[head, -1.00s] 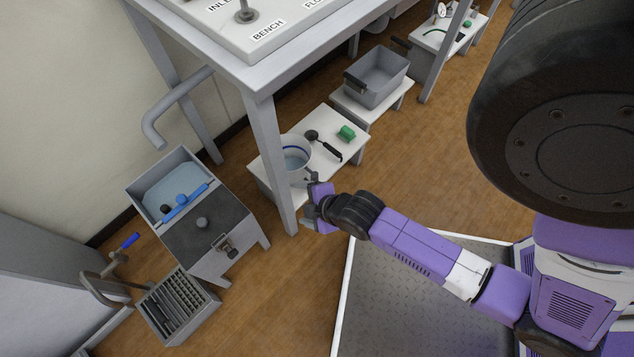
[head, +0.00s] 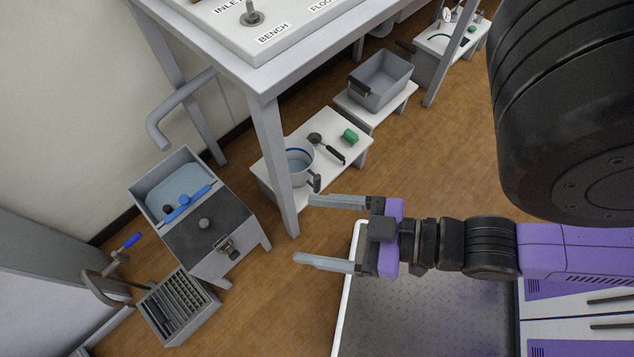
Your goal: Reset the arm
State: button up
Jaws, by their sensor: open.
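My gripper (head: 318,232) is open and empty in the head view. Its two grey fingers are spread wide and point left, above the floor and just left of the grey deck. My purple and black arm reaches in from the right edge. The nearest table leg stands a little left of the fingers.
The low white table (head: 268,173) also bears a black-handled scoop (head: 331,151) and a green block (head: 350,136). A grey bin (head: 381,84) stands behind. A grey box with a basin (head: 205,235) and a slotted rack (head: 176,306) stand left. Wooden floor between is clear.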

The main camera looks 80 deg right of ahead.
notch_tip(320, 180, up, 13)
jog(key=p, duration=1.3)
jog(key=shift+r, duration=0.1)
